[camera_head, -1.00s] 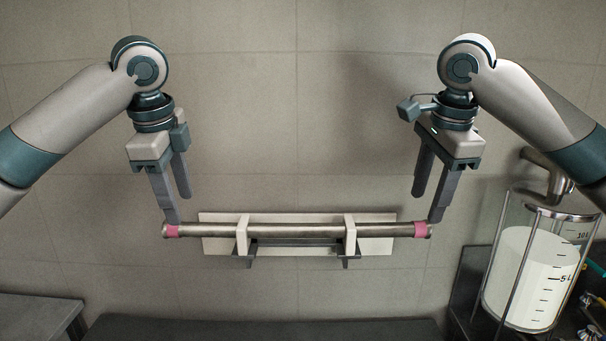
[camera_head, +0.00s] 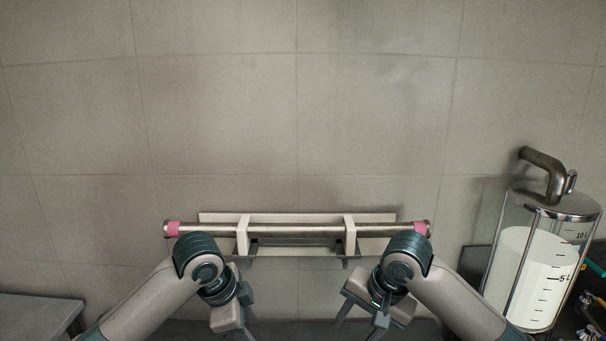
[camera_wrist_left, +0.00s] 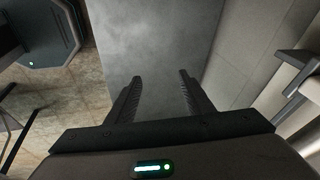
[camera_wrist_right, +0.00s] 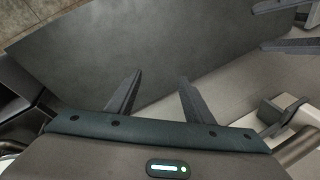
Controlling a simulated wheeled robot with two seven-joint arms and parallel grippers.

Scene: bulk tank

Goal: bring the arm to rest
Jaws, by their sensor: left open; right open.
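Both of my arms are low in the head view, in front of the wall rack. My left gripper (camera_wrist_left: 158,95) is open and empty, with a grey surface beyond its fingers in the left wrist view. My right gripper (camera_wrist_right: 158,95) is open and empty in the right wrist view, over a dark grey surface. In the head view the right gripper (camera_head: 360,330) shows at the bottom, its fingers spread. The left gripper's fingers are mostly cut off by the bottom edge there.
A steel bar (camera_head: 295,231) with pink bands near its ends lies across two brackets of a white wall rack (camera_head: 375,217). A clear measuring vessel (camera_head: 530,270) of white liquid stands at the right. A grey counter (camera_head: 35,310) is at the lower left. The wall above is clear.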

